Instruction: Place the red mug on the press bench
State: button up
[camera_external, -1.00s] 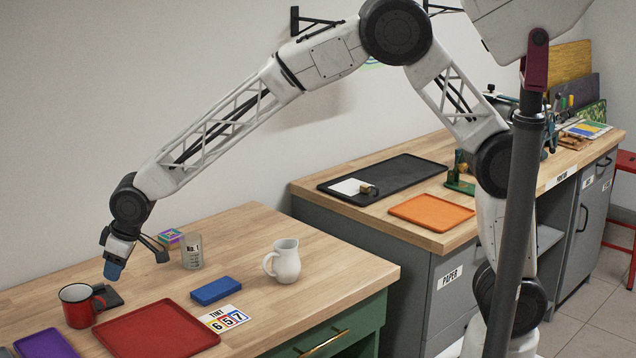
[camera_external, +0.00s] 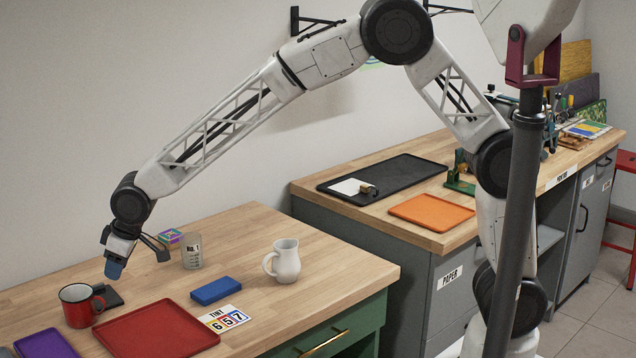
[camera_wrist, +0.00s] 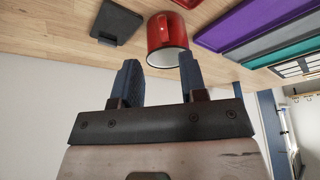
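The red mug (camera_external: 79,304) stands upright on the left wooden bench (camera_external: 330,265), near its left end, with its handle towards the right. In the wrist view, the mug (camera_wrist: 166,38) shows beyond the fingertips with its pale inside facing the camera. My gripper (camera_external: 138,259) is open and empty, above and to the right of the mug. Its two dark blue fingers are spread in the wrist view (camera_wrist: 158,62). A grey bench (camera_external: 420,228) stands to the right, with a green device on it that may be a press; its readable label says "PAPER".
Near the mug are a dark flat block (camera_external: 108,297), a red tray (camera_external: 157,330) and a purple tray (camera_external: 45,345). A blue block (camera_external: 216,290), a beaker (camera_external: 192,252) and a white jug (camera_external: 285,262) stand rightward. The grey bench holds a black tray (camera_external: 405,173) and an orange tray (camera_external: 431,211).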

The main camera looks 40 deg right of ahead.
jog(key=s+d+r+m, duration=0.1)
jog(key=d+r, duration=0.3)
jog(key=d, duration=0.6)
jog(key=d+r+m+h, duration=0.1)
jog(key=d+r, duration=0.3)
jog(key=d, duration=0.5)
jog(key=s+d+r+m, duration=0.1)
jog(key=d+r, duration=0.3)
jog(key=d, duration=0.6)
jog(key=s+d+r+m, duration=0.1)
jog(key=s+d, duration=0.2)
jog(key=d, duration=0.3)
jog(key=s+d+r+m+h, duration=0.1)
jog(key=s+d+r, duration=0.15)
jog(key=d, duration=0.35)
jog(key=s+d+r+m, duration=0.1)
jog(key=s+d, duration=0.3)
jog(key=d, duration=0.2)
jog(key=s+d+f+m+h, duration=0.1)
jog(key=s+d+f+m, duration=0.1)
jog(key=s+d, duration=1.4)
jog(key=s+m, duration=0.1)
jog(key=s, duration=0.3)
jog(key=shift+s+d+f+g, duration=0.2)
jog(key=shift+d+f+g, duration=0.05)
jog(key=shift+f+g, duration=0.05)
jog(key=shift+o, duration=0.2)
jog(key=o, duration=0.7)
jog(key=shift+c, duration=0.2)
